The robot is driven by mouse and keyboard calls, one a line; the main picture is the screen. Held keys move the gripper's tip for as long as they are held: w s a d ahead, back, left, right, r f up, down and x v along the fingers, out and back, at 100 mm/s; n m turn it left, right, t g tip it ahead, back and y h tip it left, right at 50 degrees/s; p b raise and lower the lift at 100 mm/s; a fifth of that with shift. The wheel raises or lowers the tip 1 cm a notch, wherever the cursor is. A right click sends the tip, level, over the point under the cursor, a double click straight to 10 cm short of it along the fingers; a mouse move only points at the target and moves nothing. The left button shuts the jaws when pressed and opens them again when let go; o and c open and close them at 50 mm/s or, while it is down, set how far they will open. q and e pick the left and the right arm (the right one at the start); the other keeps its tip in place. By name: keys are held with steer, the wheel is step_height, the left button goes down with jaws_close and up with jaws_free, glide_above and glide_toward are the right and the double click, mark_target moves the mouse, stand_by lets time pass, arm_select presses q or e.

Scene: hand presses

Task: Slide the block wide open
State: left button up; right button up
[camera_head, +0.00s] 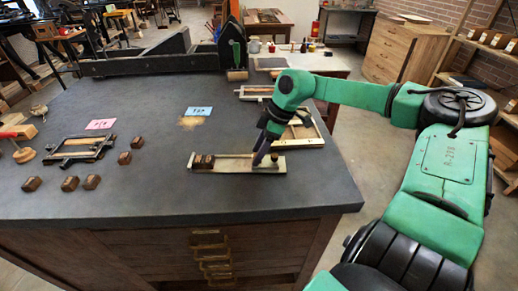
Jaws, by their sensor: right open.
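A long, narrow wooden press (235,167) lies on the dark worktop, in front of my right gripper. My right gripper (261,157) points down at the right end of the press and is open. Its fingers cover part of that end, so the sliding block cannot be made out clearly there, and whether they touch it cannot be told. My left gripper is not in view.
The dark worktop (140,200) has free room left of the press. A dark frame (80,149) and several loose brown blocks lie further left. Pink (101,124) and blue (198,111) labels lie behind. A wooden frame (306,133) lies behind my right gripper.

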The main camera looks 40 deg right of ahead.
mark_target(277, 155)
steer(key=b+v, duration=0.1)
steer(key=v, duration=1.3)
steer(key=shift+r, duration=0.3)
